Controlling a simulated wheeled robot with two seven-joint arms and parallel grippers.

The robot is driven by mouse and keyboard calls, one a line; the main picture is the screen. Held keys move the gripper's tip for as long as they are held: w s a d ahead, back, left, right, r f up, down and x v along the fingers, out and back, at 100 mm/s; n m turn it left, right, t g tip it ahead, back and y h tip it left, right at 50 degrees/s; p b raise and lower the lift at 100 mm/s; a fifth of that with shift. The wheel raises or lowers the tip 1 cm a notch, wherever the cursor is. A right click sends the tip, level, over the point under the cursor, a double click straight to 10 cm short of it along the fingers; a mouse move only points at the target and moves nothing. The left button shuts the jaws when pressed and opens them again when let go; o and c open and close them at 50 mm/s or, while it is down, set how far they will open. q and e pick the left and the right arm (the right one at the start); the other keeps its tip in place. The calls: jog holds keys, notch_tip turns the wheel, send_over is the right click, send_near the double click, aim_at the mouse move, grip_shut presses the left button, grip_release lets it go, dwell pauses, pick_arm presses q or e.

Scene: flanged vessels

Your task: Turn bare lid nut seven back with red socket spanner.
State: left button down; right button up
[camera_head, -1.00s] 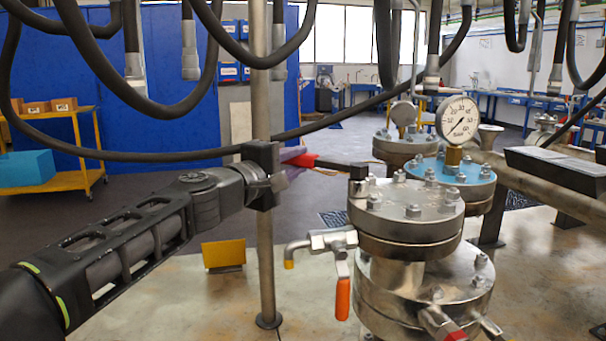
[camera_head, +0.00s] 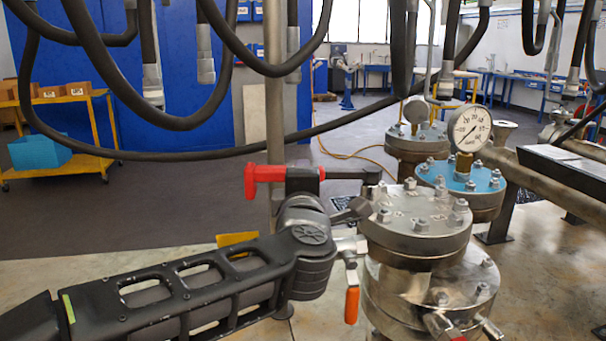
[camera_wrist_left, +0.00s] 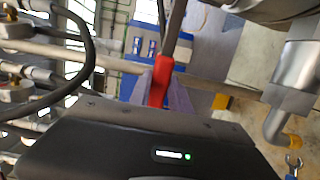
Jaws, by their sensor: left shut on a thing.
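The bare metal lid (camera_head: 408,238) tops the front vessel and carries a ring of nuts. My left gripper (camera_head: 305,180) is left of the lid, shut on the red handle of the socket spanner (camera_head: 262,174). The spanner's dark bar runs right to its socket (camera_head: 371,175), at the lid's far-left edge. Whether the socket sits on a nut or just above it, I cannot tell. The nut numbers are too small to read. In the left wrist view the red handle (camera_wrist_left: 160,80) is between the fingers. My right gripper is out of view.
A blue-lidded vessel (camera_head: 462,180) with a pressure gauge (camera_head: 469,129) stands close behind the bare lid. A valve with an orange handle (camera_head: 352,304) is below on the left. Black hoses (camera_head: 190,120) hang overhead. A steel post (camera_head: 275,100) stands behind my gripper.

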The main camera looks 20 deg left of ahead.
pick_arm(q)
notch_tip(320, 180, up, 4)
jog(key=p, duration=0.2)
jog(key=shift+p, duration=0.4)
dwell(0.4)
